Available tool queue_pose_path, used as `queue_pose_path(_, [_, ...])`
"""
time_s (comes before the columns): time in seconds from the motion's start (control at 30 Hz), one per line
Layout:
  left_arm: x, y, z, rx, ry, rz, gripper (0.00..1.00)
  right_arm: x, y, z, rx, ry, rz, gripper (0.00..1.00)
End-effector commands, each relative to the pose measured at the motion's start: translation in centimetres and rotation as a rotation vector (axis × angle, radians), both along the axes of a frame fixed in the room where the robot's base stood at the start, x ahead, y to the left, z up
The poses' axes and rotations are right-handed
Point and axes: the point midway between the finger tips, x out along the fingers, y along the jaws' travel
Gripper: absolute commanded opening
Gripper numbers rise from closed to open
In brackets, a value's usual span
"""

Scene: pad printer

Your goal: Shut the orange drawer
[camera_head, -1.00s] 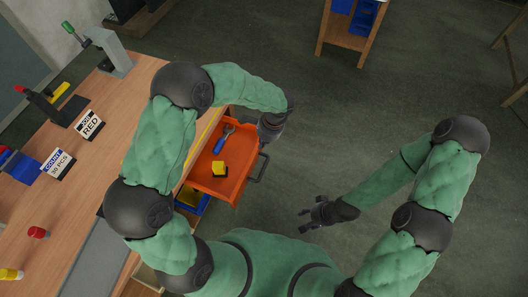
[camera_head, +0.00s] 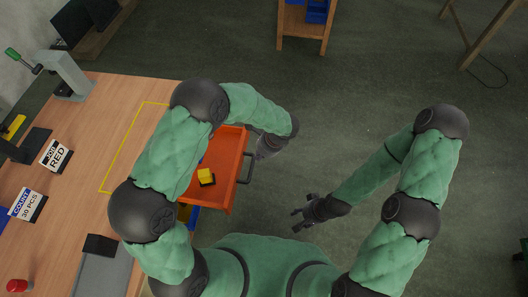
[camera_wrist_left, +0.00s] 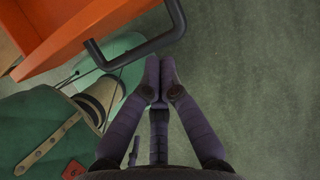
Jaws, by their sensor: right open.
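The orange drawer (camera_head: 234,150) stands pulled out from the right side of the wooden workbench. A yellow block (camera_head: 206,176) lies in it, and my left arm covers part of the drawer. Its dark bar handle (camera_head: 247,168) is on the outer front. In the left wrist view the drawer (camera_wrist_left: 75,35) and handle (camera_wrist_left: 140,48) are at the upper left. My left gripper (camera_head: 266,150) is outside the drawer front. Its fingers (camera_wrist_left: 160,72) are together and empty, close beside the handle; I cannot tell whether they touch it. My right gripper (camera_head: 300,217) is open and empty over the floor.
The workbench (camera_head: 75,185) holds a JOB RED sign (camera_head: 56,156), a COUNT sign (camera_head: 27,205), a red-capped item (camera_head: 18,286) and a grey press (camera_head: 68,78). A blue bin (camera_head: 188,216) shows below the drawer.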

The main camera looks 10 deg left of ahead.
Motion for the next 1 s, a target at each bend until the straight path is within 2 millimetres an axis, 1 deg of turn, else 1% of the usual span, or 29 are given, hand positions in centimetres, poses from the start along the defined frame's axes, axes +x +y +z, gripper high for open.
queue_pose_path(0.03, [-0.1, 0.4, -1.1, 0.000, 0.002, 0.002, 0.00, 0.0, 0.0, -0.6, 0.000, 0.000, 0.000, 0.49])
queue_pose_path(0.07, [0.1, 1.0, -0.8, -0.001, -0.002, 0.005, 0.00, 0.0, 0.0, -0.8, 0.000, 0.000, 0.000, 0.49])
queue_pose_path(0.13, [0.1, 2.1, -0.7, -0.001, -0.001, 0.004, 0.00, 0.0, 0.0, -1.0, 0.000, 0.000, 0.000, 0.49])
queue_pose_path(0.3, [0.1, 3.7, -0.6, -0.001, 0.000, 0.003, 0.00, 0.0, 0.0, -1.5, 0.000, 0.000, 0.000, 0.49])
queue_pose_path(0.47, [0.1, 4.1, -0.5, -0.001, 0.001, 0.000, 0.00, 0.0, 0.0, -1.6, 0.000, 0.000, 0.000, 0.49])
queue_pose_path(0.83, [0.1, 4.3, -0.4, -0.001, 0.001, 0.001, 0.00, 0.0, 0.0, -1.5, 0.000, 0.000, 0.000, 0.49])
queue_pose_path(0.93, [0.2, 4.9, -0.4, -0.001, 0.000, 0.002, 0.00, 0.0, 0.0, -1.5, 0.000, 0.000, 0.000, 0.49])
queue_pose_path(1.0, [0.2, 5.6, -0.4, -0.001, 0.000, 0.003, 0.00, 0.0, 0.0, -1.4, 0.000, 0.000, 0.000, 0.49])
